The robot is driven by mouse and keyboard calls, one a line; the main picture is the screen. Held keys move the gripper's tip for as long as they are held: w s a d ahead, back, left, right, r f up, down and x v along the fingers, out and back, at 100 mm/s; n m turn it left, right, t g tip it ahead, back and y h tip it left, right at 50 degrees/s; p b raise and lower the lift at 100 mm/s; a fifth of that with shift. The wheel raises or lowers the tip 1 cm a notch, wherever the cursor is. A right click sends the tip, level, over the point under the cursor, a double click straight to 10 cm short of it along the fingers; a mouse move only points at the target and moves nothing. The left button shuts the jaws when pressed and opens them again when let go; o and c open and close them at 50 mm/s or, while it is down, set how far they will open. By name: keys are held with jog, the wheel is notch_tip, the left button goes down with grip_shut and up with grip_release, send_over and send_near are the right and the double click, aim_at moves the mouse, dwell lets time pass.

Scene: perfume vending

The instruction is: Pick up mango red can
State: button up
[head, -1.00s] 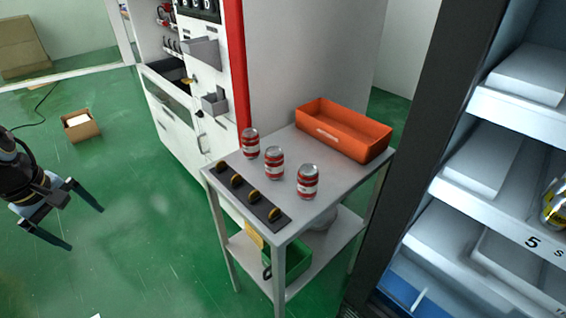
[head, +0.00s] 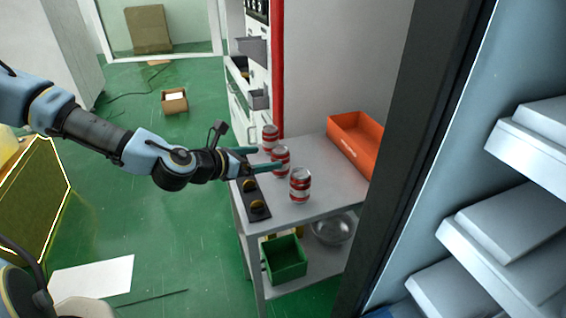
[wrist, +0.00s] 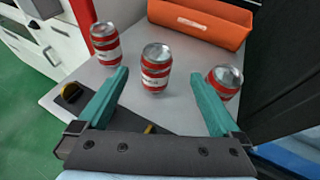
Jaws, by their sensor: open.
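Three red and white cans stand upright in a row on a grey metal table. In the head view they are the far can (head: 270,138), the middle can (head: 281,162) and the near can (head: 300,186). In the wrist view they show as the left can (wrist: 105,43), the middle can (wrist: 156,68) and the right can (wrist: 225,82). Their flavour labels are too small to read. My gripper (head: 262,158) is open, with teal fingers pointing at the middle can. In the wrist view the middle can lies between the fingers' lines, slightly beyond the tips.
An orange bin (head: 357,146) stands at the table's back. A dark strip with yellow knobs (head: 256,204) lies along its front edge. A green bin (head: 285,260) and a glass bowl (head: 334,229) sit on the lower shelf. A dark-framed cabinet with shelves (head: 500,225) stands close on the right.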

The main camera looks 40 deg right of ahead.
aim_at(273, 159)
jog(key=x, duration=0.3)
jog(key=shift+d+f+p, duration=0.15)
jog(key=shift+d+p, duration=0.05)
jog(key=shift+p, duration=0.2)
jog(key=d+f, duration=0.1)
jog(key=d+f+p, duration=0.1)
jog(key=w+d+p, duration=0.1)
jog(key=d, duration=0.1)
jog(key=shift+f, duration=0.4)
jog(key=shift+s, duration=0.1)
jog(key=shift+c, duration=0.2)
grip_shut()
